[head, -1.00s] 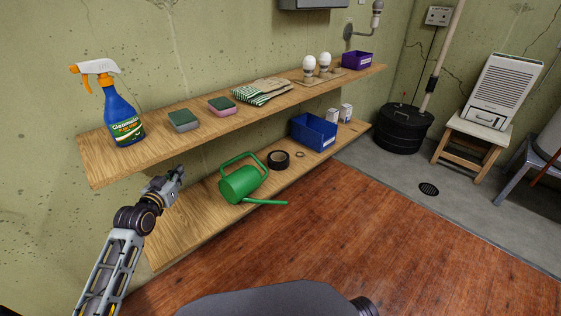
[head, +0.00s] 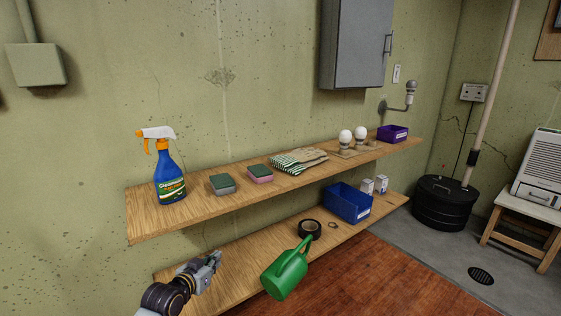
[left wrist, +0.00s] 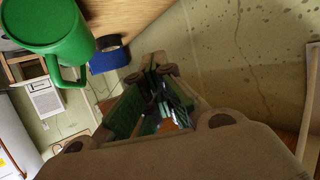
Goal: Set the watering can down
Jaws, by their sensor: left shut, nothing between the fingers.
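The green watering can (head: 283,277) overlaps the front edge of the lower wooden shelf (head: 235,269), tilted, with its handle toward the upper right. Its spout is hidden, and I cannot tell whether it rests on the shelf or is in the air off the edge. It also shows at the upper left of the left wrist view (left wrist: 45,28), apart from the fingers. My left gripper (head: 215,257) is shut and empty, over the left part of the lower shelf, left of the can. Its fingers show in the left wrist view (left wrist: 160,95). My right gripper is not in view.
A black tape roll (head: 310,229) and a blue bin (head: 347,203) stand on the lower shelf behind the can. The upper shelf (head: 143,216) above holds a spray bottle (head: 170,178), sponges and gloves. The lower shelf's left part has bare room.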

